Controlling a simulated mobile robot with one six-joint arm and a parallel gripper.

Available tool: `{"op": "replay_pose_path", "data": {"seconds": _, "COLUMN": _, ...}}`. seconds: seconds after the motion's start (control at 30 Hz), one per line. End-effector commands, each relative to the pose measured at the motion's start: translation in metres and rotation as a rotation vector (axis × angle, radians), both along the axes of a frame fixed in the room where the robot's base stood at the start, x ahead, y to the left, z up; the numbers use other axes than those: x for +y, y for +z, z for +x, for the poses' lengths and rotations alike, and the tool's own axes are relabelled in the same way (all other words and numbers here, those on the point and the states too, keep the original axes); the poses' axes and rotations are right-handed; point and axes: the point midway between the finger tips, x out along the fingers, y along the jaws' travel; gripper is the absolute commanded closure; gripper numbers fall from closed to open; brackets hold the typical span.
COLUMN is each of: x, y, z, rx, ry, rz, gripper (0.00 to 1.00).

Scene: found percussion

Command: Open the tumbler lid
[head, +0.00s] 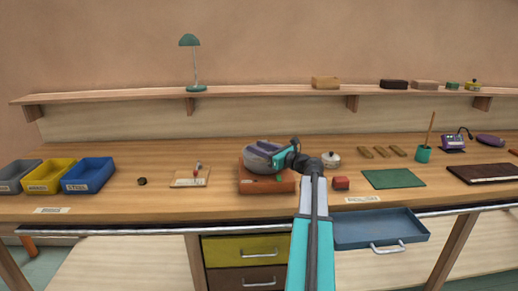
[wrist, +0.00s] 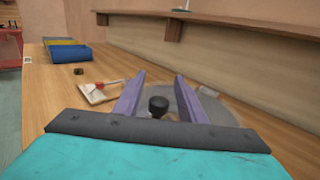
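The tumbler (head: 258,160) is a round grey-purple drum on a reddish-brown base (head: 262,185), near the middle of the bench. In the wrist view, its grey round lid (wrist: 222,112) shows beyond and beside my fingers, with a black knob (wrist: 158,104) in the middle. My gripper (wrist: 160,75) is over the lid. Its two purple fingers are apart, one on each side of the knob, with a visible gap to it. In the head view, my teal gripper (head: 272,152) reaches over the tumbler from the right and hides part of its top.
Grey, yellow and blue bins (head: 88,176) stand at the left. A small board with a red-handled item (head: 190,178) lies left of the tumbler. A red block (head: 341,183) and a lidded white pot (head: 331,159) stand right of it. A blue drawer (head: 380,228) juts out at front right.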

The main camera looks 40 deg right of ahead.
Motion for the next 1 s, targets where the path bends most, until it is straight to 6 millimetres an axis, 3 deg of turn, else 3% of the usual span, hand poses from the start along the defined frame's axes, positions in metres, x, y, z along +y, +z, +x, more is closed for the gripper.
{"op": "replay_pose_path", "data": {"seconds": 0.1, "x": 0.0, "y": 0.0, "z": 0.0, "rx": 0.0, "ry": 0.0, "rz": 0.0, "gripper": 0.65}}
{"op": "replay_pose_path", "data": {"seconds": 0.3, "x": 0.0, "y": 0.0, "z": 0.0, "rx": 0.0, "ry": 0.0, "rz": 0.0, "gripper": 0.98}}
{"op": "replay_pose_path", "data": {"seconds": 0.33, "x": 0.0, "y": 0.0, "z": 0.0, "rx": 0.0, "ry": 0.0, "rz": 0.0, "gripper": 1.0}}
{"op": "replay_pose_path", "data": {"seconds": 1.0, "x": -0.013, "y": 0.009, "z": -0.009, "rx": 0.029, "ry": -0.019, "rz": 0.024, "gripper": 1.0}}
